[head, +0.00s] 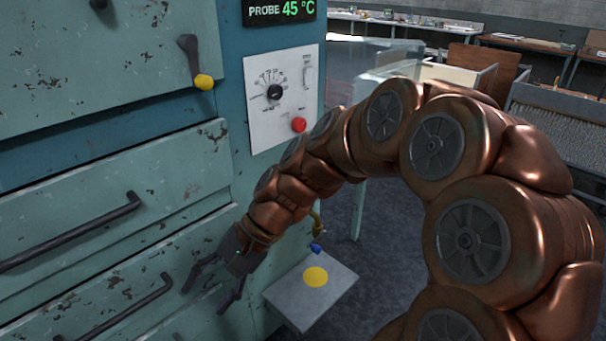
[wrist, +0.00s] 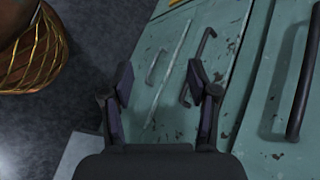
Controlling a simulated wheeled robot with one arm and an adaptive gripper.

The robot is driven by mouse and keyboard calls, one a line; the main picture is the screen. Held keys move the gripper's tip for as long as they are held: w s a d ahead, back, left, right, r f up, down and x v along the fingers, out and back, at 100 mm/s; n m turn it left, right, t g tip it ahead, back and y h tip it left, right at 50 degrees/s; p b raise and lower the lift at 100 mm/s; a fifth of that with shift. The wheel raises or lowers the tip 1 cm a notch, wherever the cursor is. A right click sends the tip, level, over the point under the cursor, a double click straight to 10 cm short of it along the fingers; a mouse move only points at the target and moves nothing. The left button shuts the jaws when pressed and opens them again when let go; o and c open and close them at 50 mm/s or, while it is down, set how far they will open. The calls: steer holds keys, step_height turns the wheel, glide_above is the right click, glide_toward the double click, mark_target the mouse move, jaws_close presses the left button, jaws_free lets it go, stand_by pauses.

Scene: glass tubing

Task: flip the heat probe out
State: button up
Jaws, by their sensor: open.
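A small blue-tipped part on a brass-coloured stem (head: 316,247) shows beside the cabinet's corner, above a grey shelf (head: 343,288). It may be the heat probe, but my arm hides part of it. The display (head: 279,11) at the top reads "PROBE 45 °C". My gripper (head: 210,283) is open and empty, in front of the lower drawers and left of the blue-tipped part. In the wrist view my open fingers (wrist: 160,80) have the drawer fronts behind them, with nothing between the fingers.
The teal cabinet has drawers with dark bar handles (head: 70,232) and a yellow-knobbed lever (head: 203,80). A control panel (head: 284,96) carries a dial and a red button (head: 299,125). A yellow disc (head: 316,277) marks the shelf. Benches (head: 520,41) stand far behind.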

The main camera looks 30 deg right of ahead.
steer(key=w+d+r+m+t+y+b, duration=0.1)
steer(key=w+d+m+t+y+b, duration=0.15)
steer(key=w+d+m+t, duration=1.15)
steer(key=w+d+f+m+t+h, duration=0.1)
steer(key=w+d+f+m+h, duration=0.15)
steer(key=d, duration=0.65)
steer(key=w+d+f+m+t+h, duration=0.15)
steer(key=w+d+m, duration=0.25)
steer(key=d, duration=0.5)
steer(key=w+d+f+m+h, duration=0.2)
steer(key=w+d+f+m, duration=0.1)
steer(key=d, duration=0.6)
steer(key=shift+r+p+x, duration=0.15)
steer(key=shift+p+x, duration=0.1)
steer(key=shift+x, duration=1.55)
steer(key=shift+r+p+x, duration=0.15)
steer(key=shift+p+x, duration=0.05)
steer(key=shift+x, duration=1.6)
steer(key=shift+c, duration=0.3)
jaws_close()
